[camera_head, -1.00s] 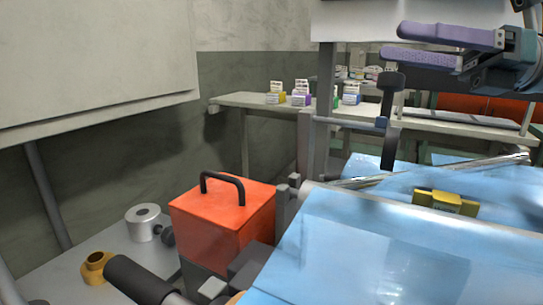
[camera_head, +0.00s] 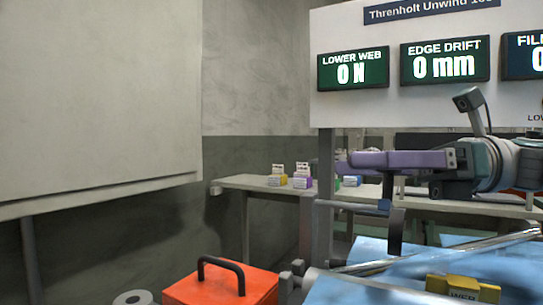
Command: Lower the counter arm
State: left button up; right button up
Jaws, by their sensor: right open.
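My right gripper (camera_head: 352,162) comes in from the right, with purple fingers pointing left and seen nearly edge-on. It is open. Its fingers cross the top of a dark upright lever (camera_head: 395,232), which looks like the counter arm, and hide the lever's knob. I cannot tell whether the fingers touch it or whether the knob lies between them. The lever stands upright beside a thin grey bar with a blue tip (camera_head: 384,205). A display (camera_head: 353,70) headed LOWER WEB reads 0 N. My left gripper is out of view.
Blue film (camera_head: 365,292) and a shiny roller (camera_head: 450,248) lie below the gripper, with a yellow web block (camera_head: 462,288). An orange box with a black handle (camera_head: 220,288) stands at the lower left. A shelf (camera_head: 235,184) with small cartons is behind. A grey panel (camera_head: 95,90) fills the left.

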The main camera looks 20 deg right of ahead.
jog(key=shift+a, duration=0.1)
grip_shut()
dwell(0.5)
dwell(0.9)
